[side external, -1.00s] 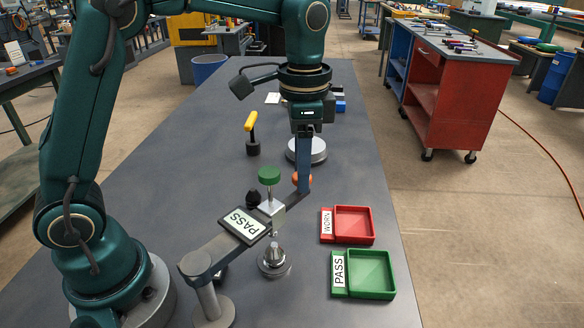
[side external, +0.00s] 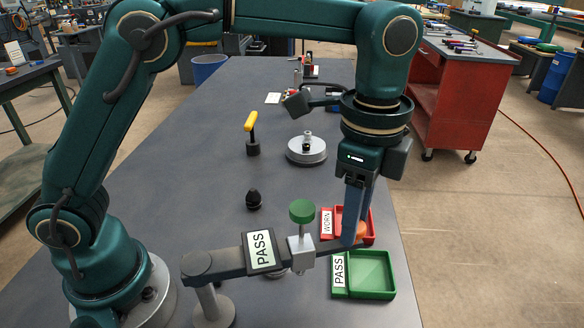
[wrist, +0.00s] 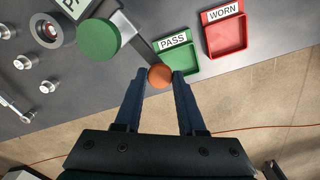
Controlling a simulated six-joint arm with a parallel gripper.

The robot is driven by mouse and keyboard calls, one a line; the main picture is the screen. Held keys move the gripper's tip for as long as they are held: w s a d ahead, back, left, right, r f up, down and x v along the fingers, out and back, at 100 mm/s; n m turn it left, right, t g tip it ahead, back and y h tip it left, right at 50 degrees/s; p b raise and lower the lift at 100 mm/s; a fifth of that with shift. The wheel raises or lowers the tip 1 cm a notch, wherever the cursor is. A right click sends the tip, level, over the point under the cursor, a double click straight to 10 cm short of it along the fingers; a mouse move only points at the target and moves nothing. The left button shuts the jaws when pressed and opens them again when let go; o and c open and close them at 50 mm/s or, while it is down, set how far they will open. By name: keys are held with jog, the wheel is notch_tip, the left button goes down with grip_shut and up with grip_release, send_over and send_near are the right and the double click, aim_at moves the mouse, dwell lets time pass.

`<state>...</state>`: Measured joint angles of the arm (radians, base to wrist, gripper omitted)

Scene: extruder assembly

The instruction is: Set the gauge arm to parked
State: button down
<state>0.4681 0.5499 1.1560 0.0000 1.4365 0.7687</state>
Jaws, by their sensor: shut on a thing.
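The gauge arm (side external: 222,262) is a dark bar that reaches right from a grey post (side external: 210,304). It carries a PASS label (side external: 260,250), a metal block with a green knob (side external: 302,211), and an orange ball (side external: 361,230) at its free end. The green knob (wrist: 98,40) shows up and left there.
A red WORN tray (side external: 341,214) and a green PASS tray (side external: 372,270) sit at the right table edge, close to the bar's end. A black plug (side external: 253,200), a yellow-handled tool (side external: 251,132) and a silver disc (side external: 306,150) stand on the table.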

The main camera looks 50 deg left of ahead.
jog(key=s+d+m, duration=0.3)
jog(key=s+d, duration=0.1)
jog(key=d, duration=0.1)
jog(key=shift+d+m, duration=0.25)
jog(key=shift+m, duration=0.15)
jog(key=shift+r, duration=0.1)
jog(key=c, duration=0.5)
grip_release()
jog(key=shift+w, duration=0.1)
jog(key=shift+r, duration=2.55)
